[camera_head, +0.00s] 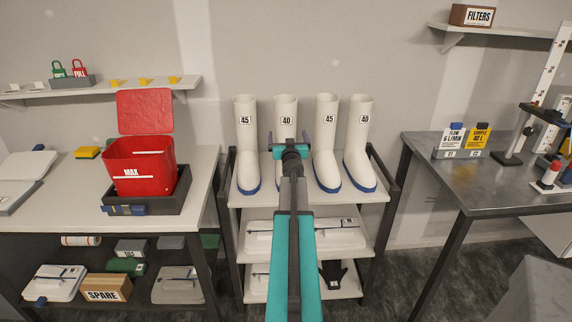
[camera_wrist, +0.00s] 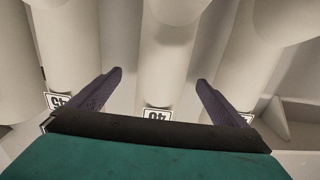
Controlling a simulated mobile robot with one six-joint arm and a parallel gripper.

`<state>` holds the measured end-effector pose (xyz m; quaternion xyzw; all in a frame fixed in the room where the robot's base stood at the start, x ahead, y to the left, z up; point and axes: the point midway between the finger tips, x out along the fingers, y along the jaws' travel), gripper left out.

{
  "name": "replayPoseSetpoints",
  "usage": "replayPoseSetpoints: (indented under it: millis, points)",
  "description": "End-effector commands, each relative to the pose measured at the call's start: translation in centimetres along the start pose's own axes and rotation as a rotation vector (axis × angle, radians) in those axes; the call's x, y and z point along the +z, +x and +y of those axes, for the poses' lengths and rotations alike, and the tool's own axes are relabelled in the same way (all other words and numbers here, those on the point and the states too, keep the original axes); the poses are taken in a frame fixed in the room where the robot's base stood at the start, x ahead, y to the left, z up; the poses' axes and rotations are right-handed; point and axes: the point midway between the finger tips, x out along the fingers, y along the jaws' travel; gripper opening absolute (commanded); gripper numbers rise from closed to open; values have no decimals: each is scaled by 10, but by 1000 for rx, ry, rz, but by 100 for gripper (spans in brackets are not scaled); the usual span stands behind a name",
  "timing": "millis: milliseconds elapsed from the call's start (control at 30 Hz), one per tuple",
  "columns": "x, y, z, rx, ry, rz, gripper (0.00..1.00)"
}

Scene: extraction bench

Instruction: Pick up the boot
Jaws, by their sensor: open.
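Several white boots with blue soles stand upright in a row on a shelf rack. From left to right they are a boot marked 45 (camera_head: 246,150), one marked 40 (camera_head: 287,106), another marked 45 (camera_head: 325,150) and another marked 40 (camera_head: 357,150). My gripper (camera_head: 286,138) is open in front of the second boot and hides its lower part. In the wrist view my gripper (camera_wrist: 160,76) has its fingers apart, one on each side of the middle boot (camera_wrist: 170,50), marked 40. I cannot tell whether they touch it.
Neighbouring boots stand close on both sides. The rack's top shelf (camera_head: 236,199) has white cases below it. A bench with a red bin (camera_head: 140,160) stands left, and a metal bench (camera_head: 460,180) with sign cards stands right. Floor shows between the rack and right bench.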

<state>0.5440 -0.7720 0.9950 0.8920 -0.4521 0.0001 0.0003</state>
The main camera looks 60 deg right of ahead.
Motion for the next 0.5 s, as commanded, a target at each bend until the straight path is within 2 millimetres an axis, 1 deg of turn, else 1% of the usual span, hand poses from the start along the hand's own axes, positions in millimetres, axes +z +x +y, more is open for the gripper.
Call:
replayPoseSetpoints:
  millis: [367,500]
  points:
    - [0,1,-1,-1,0,0,97]
    - [0,5,-2,-1,0,0,97]
